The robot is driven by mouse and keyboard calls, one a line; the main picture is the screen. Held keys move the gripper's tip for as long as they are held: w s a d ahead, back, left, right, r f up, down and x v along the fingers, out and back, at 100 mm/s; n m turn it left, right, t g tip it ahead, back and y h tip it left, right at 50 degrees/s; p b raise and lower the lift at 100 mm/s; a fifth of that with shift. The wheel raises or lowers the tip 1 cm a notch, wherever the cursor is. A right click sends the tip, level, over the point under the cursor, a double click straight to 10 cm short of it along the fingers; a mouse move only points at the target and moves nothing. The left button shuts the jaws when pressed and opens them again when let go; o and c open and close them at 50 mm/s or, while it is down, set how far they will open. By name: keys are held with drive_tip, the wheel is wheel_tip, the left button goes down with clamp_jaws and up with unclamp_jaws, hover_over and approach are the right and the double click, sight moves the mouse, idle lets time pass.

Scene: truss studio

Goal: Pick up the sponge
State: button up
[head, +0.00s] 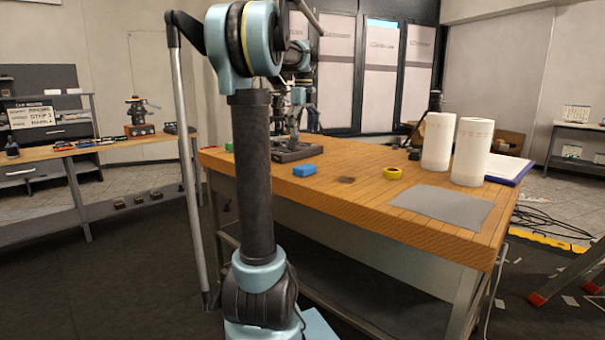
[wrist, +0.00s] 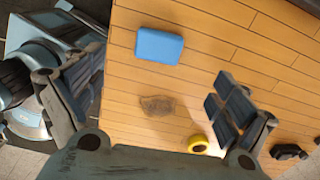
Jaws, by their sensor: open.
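The sponge (head: 305,171) is a small blue block lying flat on the wooden workbench (head: 345,205) near its front edge, left of the middle. In the wrist view the sponge (wrist: 159,46) is whole, at the upper middle, on bare planks. My gripper (wrist: 150,90) is open, with its two dark padded fingers spread wide at left and right. Nothing is between the fingers but the table surface below. The sponge lies apart from both fingers, towards the top of the wrist view. In the head view my arm partly hides the bench's left end.
A dark stain (head: 345,180) and a yellow tape roll (head: 393,173) lie right of the sponge. A dark tray (head: 297,155) is behind it. Two white rolls, one of them nearer (head: 470,152), stand at the right behind a grey cloth (head: 442,207).

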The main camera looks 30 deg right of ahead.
sight(302, 165)
wheel_tip(302, 165, down, 14)
drive_tip(key=shift+r, duration=0.15)
idle(0.5)
drive_tip(key=c, duration=0.9)
